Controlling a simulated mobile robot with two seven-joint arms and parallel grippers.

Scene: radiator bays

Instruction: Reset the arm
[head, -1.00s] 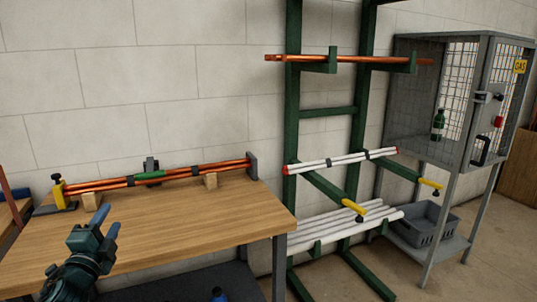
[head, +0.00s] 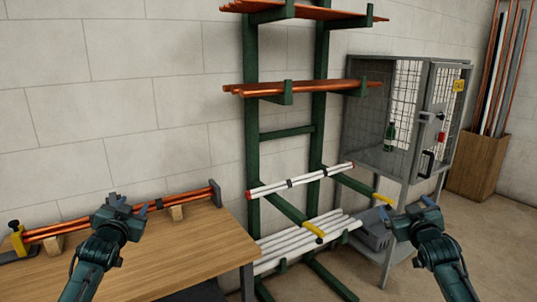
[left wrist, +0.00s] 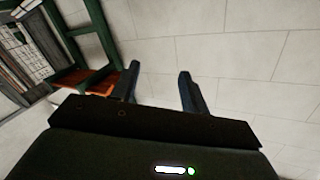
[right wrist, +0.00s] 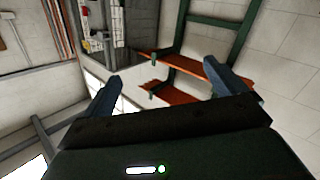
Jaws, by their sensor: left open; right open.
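My left gripper (head: 128,205) is raised in front of the workbench, at the left in the head view. Its two fingers stand apart in the left wrist view (left wrist: 158,88), with only wall and rack behind them and nothing between them. My right gripper (head: 408,205) is raised at the right in the head view, in front of the rack and the cage. Its fingers are apart and empty in the right wrist view (right wrist: 162,90).
A wooden workbench (head: 170,250) at the left holds copper pipes (head: 75,224) on blocks. A green rack (head: 252,160) carries copper pipes (head: 250,88) and white pipes (head: 300,240). Its yellow-tipped arms stick forward. A mesh cage (head: 375,160) and a wooden bin (head: 475,165) stand right.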

